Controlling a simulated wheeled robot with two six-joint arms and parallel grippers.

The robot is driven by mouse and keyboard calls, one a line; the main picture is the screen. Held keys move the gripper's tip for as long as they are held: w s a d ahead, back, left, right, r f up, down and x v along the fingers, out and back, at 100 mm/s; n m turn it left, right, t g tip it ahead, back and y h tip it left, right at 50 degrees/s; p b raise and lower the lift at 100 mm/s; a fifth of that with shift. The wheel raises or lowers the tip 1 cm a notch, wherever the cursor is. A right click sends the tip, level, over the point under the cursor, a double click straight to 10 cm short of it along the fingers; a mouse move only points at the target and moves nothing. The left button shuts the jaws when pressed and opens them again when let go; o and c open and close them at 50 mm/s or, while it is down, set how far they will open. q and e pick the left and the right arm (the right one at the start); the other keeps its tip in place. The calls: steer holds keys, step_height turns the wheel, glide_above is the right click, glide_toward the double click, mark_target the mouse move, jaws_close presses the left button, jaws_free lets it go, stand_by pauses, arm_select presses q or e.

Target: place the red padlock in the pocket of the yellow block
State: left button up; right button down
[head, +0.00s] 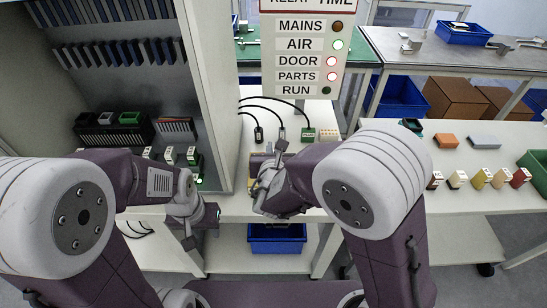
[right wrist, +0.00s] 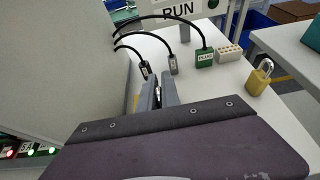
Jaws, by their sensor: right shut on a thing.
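My right gripper (right wrist: 160,92) points at the cable plugs over the narrow white bench. It is shut on a small dark thing that I cannot identify, mostly hidden by its fingers. In the head view the right gripper (head: 268,172) is at the middle of the bench. I cannot make out a red padlock. A yellow padlock (right wrist: 261,78) with a metal shackle stands at the bench's right in the right wrist view. A yellow edge (right wrist: 136,102) shows left of the fingers; I cannot tell if it is the yellow block. My left gripper (head: 190,232) is low by the cabinet; its opening is unclear.
Cables run to a green plug (head: 309,135) and two darker plugs beside a cream multi-hole connector (head: 327,135). The grey cabinet wall (head: 212,90) bounds the left. A sign (head: 303,50) stands behind. Several small coloured items, one red (head: 521,176), line the right table.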

step_height(320, 180, down, 4)
steer(key=shift+f+b, duration=0.1)
steer(key=shift+b, duration=0.35)
steer(key=shift+f, duration=0.1)
steer(key=c, duration=1.6)
jaws_free()
steer(key=shift+o, duration=0.2)
